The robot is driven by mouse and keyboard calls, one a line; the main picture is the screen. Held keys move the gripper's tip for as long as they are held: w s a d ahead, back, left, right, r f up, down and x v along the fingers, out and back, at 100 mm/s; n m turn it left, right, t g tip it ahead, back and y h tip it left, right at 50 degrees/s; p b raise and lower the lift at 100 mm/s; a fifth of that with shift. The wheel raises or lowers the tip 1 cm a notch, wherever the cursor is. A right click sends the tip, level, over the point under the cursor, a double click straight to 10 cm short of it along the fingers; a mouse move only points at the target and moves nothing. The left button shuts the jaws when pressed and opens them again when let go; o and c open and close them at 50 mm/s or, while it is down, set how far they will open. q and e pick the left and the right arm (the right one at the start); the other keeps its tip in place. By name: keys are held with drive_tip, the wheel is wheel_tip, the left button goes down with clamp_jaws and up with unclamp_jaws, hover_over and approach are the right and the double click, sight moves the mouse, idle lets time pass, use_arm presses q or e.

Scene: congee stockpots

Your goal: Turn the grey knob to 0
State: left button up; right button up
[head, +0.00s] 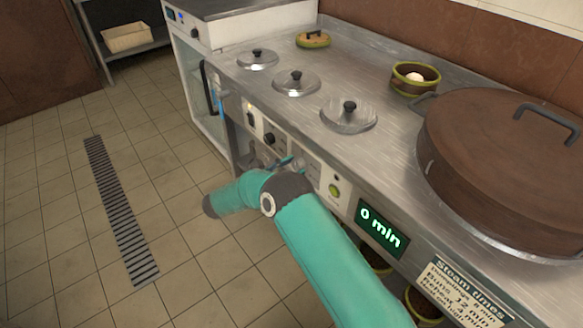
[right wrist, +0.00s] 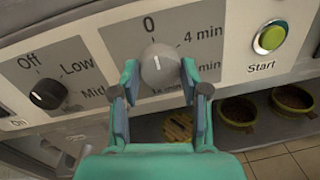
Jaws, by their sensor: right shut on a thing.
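The grey knob (right wrist: 160,66) sits on a grey dial plate marked 0 at the top and 4 min at the upper right; lower marks are partly hidden. A small white mark on its face seems to point up toward the 0. My right gripper (right wrist: 158,80) has a finger on each side of the knob and is shut on it. In the head view my right gripper (head: 292,163) is at the front panel, and the knob cannot be made out there. The display (head: 380,228) reads 0 min. My left gripper is not in view.
A black knob (right wrist: 48,94) with Off and Low marks is left of the grey one. A green Start button (right wrist: 270,38) is to the right. A large brown lidded steamer (head: 500,165) and several small metal lids stand on the counter. The tiled floor is clear.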

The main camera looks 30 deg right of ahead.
drive_tip(key=shift+a+f, duration=0.1)
drive_tip(key=shift+f, duration=0.15)
drive_tip(key=o, duration=1)
drive_tip(key=shift+c, duration=0.2)
drive_tip(key=shift+o, duration=0.9)
drive_tip(key=shift+w, duration=0.1)
drive_tip(key=shift+r, duration=0.1)
drive_tip(key=a, duration=1.2)
